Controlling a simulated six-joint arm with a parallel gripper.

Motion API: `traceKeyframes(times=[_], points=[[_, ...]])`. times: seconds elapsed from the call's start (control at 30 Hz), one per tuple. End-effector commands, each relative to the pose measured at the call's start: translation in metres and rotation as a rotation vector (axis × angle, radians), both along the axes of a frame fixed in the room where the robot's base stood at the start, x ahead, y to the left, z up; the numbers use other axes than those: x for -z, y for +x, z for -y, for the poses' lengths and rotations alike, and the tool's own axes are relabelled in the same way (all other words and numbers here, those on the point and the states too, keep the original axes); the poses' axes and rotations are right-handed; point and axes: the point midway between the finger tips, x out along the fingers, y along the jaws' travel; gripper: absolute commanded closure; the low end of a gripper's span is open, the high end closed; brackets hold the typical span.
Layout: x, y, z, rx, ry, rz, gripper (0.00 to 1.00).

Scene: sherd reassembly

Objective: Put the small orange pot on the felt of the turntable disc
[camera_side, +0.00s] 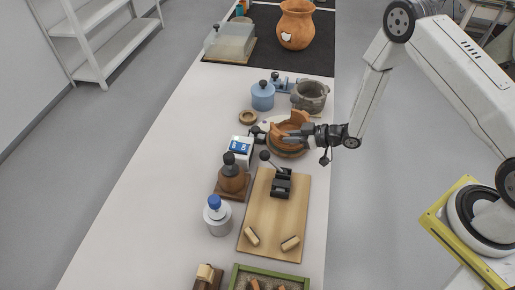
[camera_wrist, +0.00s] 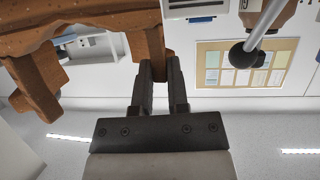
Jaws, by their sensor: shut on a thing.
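An orange clay vessel with an uneven, stepped rim (camera_side: 288,122) is at the middle right of the bench in the side view. My gripper (camera_side: 300,137) reaches it from the right, with its jaws shut on its orange clay wall. In the wrist view the jaws (camera_wrist: 155,75) close on an orange upright part (camera_wrist: 154,45), and more of the orange clay (camera_wrist: 70,22) spans the upper left. A rounded reddish body with a dark green band (camera_side: 287,151) shows directly below the gripper. The turntable disc and its felt cannot be made out; the vessel and gripper cover that spot.
A grey stone-like pot (camera_side: 310,97) and a blue lidded jar (camera_side: 263,97) stand just behind. A white box with a blue display (camera_side: 240,148), a brown bottle (camera_side: 233,180) and a wooden board with a black clamp (camera_side: 270,225) stand in front. A large orange jar (camera_side: 296,27) is far back.

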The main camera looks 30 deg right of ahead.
Motion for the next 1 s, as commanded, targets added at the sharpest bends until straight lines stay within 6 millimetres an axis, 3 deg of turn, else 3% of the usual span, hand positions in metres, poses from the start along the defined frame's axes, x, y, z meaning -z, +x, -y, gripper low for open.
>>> traceKeyframes(times=[0.43, 0.47, 0.57, 1.0], points=[[0.0025, 0.0012, 0.0001, 0.000, 0.001, 0.006, 1.00], [0.0038, 0.0003, 0.0000, 0.001, 0.000, 0.001, 0.78], [0.0035, 0.0003, 0.0000, 0.001, 0.000, 0.002, 0.46], [0.0013, 0.0004, 0.0001, 0.001, 0.000, 0.002, 0.46]])
